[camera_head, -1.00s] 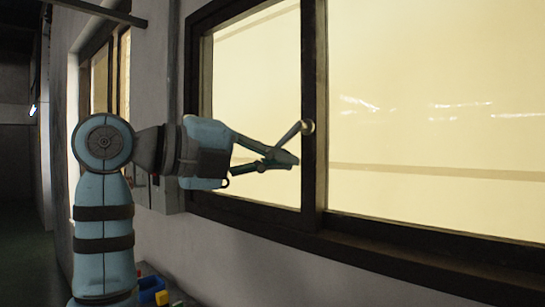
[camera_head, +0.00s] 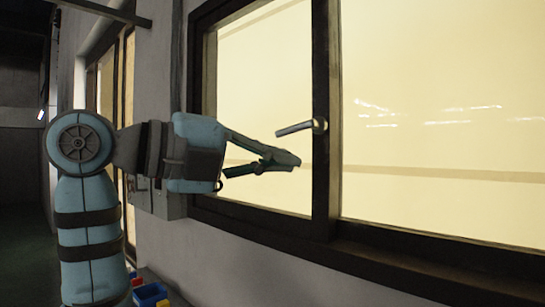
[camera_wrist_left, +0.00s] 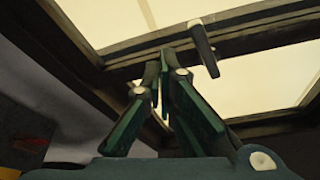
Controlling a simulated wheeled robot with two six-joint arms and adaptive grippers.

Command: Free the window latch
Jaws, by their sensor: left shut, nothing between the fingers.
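The window latch (camera_head: 300,128) is a grey lever on a round knob, on the dark upright post of the window frame. Its lever points left from the knob, close to level, with its free end slightly lower. My left gripper (camera_head: 289,160) is shut and empty. Its tips are below the lever, with a visible gap between them in the head view. In the left wrist view, the latch (camera_wrist_left: 204,49) hangs to the right of the closed fingers (camera_wrist_left: 166,64), apart from them. My right gripper is in neither view.
The dark window frame (camera_head: 325,200) runs around bright panes, with a sill along the bottom. A grey box (camera_head: 160,200) is on the wall behind my left arm. A blue bin (camera_head: 150,294) stands low beside the wall. Open floor lies at the far left.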

